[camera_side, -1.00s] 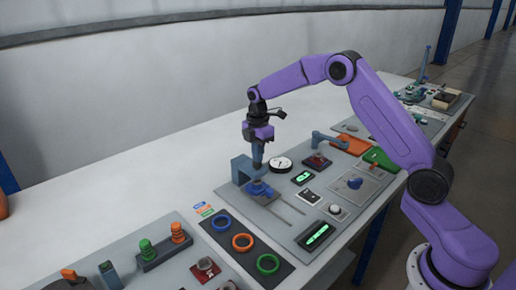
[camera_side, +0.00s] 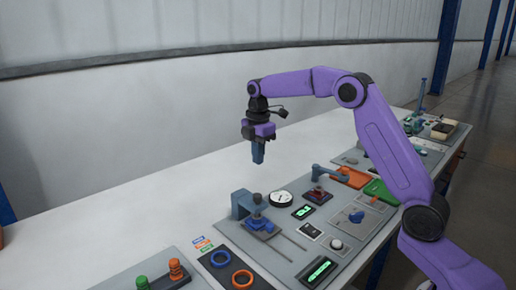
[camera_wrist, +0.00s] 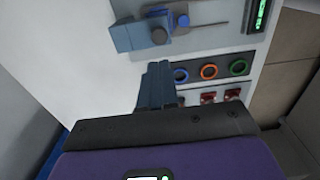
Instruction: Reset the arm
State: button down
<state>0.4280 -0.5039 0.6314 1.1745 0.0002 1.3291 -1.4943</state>
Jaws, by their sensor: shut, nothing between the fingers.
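My purple arm's gripper (camera_side: 258,153) hangs pointing down in the air above the white table, with its blue-grey fingers together and nothing held. In the wrist view the shut fingers (camera_wrist: 157,85) show at the middle. Below it stands a blue bracket (camera_side: 240,204) with a blue sliding block (camera_side: 258,225) on the grey panel. The bracket also shows at the top of the wrist view (camera_wrist: 127,35). The gripper is well clear of both.
A round dial (camera_side: 281,198), green displays (camera_side: 318,271) and an orange tray (camera_side: 352,177) sit on the panel to the right. Blue (camera_side: 221,258) and orange rings (camera_side: 243,278) lie in front. The white table behind the panel is bare.

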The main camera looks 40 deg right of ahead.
jog(key=s+a+r+m, duration=0.1)
jog(key=s+a, duration=0.5)
jog(key=s, duration=0.4)
jog(key=s+a+r+m, duration=0.1)
jog(key=s+a+m, duration=0.1)
jog(key=s+a, duration=0.6)
jog(key=s+d+f, duration=0.1)
jog(key=s+d, duration=0.1)
jog(key=s, duration=0.6)
jog(key=s+d+f+m, duration=0.1)
jog(key=s+d+f, duration=0.1)
jog(key=s, duration=0.6)
jog(key=s+d+f+m, duration=0.1)
jog(key=s+d+f, duration=0.1)
jog(key=s, duration=0.6)
jog(key=shift+d+f, duration=0.2)
jog(key=shift+d, duration=0.1)
